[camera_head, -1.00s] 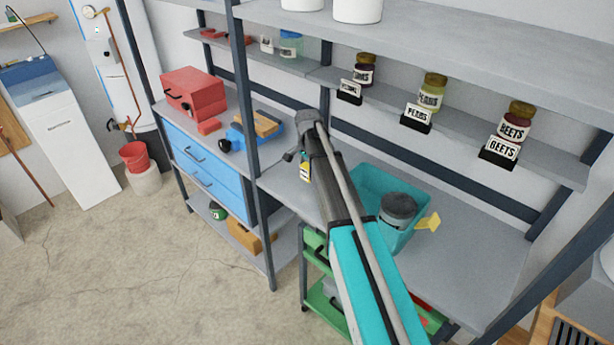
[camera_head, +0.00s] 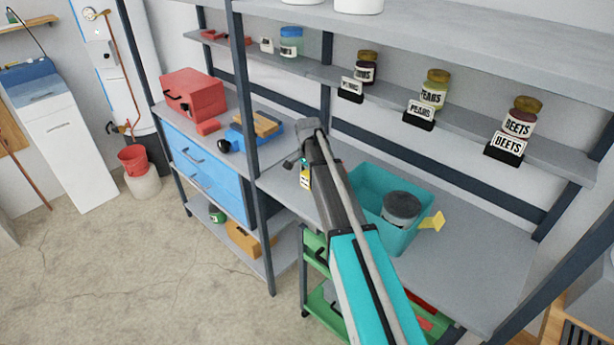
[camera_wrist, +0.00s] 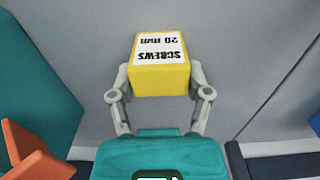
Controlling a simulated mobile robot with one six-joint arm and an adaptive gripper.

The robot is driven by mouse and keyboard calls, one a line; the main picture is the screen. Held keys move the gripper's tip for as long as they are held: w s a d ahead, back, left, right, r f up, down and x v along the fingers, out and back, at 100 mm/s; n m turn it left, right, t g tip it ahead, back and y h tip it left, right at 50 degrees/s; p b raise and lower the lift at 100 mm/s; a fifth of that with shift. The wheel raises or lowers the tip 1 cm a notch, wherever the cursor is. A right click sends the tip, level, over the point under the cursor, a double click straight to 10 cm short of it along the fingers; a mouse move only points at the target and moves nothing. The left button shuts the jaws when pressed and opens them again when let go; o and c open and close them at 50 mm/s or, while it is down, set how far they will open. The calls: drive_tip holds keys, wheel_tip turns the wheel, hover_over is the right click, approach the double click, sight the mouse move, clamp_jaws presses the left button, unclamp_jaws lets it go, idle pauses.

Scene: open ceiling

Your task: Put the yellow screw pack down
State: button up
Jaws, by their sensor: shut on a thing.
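The yellow screw pack (camera_wrist: 158,82) has a white label reading "SCREWS 20 mm". In the wrist view it sits between the two fingers of my gripper (camera_wrist: 160,82), which is shut on it. In the head view only a small part of the pack (camera_head: 305,180) shows beside the arm, over the left part of the grey workbench (camera_head: 465,265). My arm hides most of the gripper there. I cannot tell whether the pack touches the bench top.
A teal bin (camera_head: 368,183) holding a grey round object (camera_head: 401,207) stands right of my arm. A dark post (camera_head: 251,150) stands to the left. Shelves with labelled jars (camera_head: 433,90) run above. Bare bench top lies right of the bin.

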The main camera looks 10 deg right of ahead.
drive_tip(key=o, duration=1.2)
drive_tip(key=shift+f, duration=0.1)
wheel_tip(320, 180, up, 12)
drive_tip(key=p, duration=1.2)
drive_tip(key=shift+s, duration=0.1)
drive_tip(key=s+n, duration=0.3)
drive_tip(key=s, duration=0.6)
drive_tip(key=s+n, duration=0.4)
drive_tip(key=s, duration=0.6)
drive_tip(key=s+a+n, duration=0.1)
drive_tip(key=s+n, duration=0.2)
drive_tip(key=s, duration=0.6)
drive_tip(key=shift+s+a+n, duration=0.1)
drive_tip(key=shift+s+n, duration=0.3)
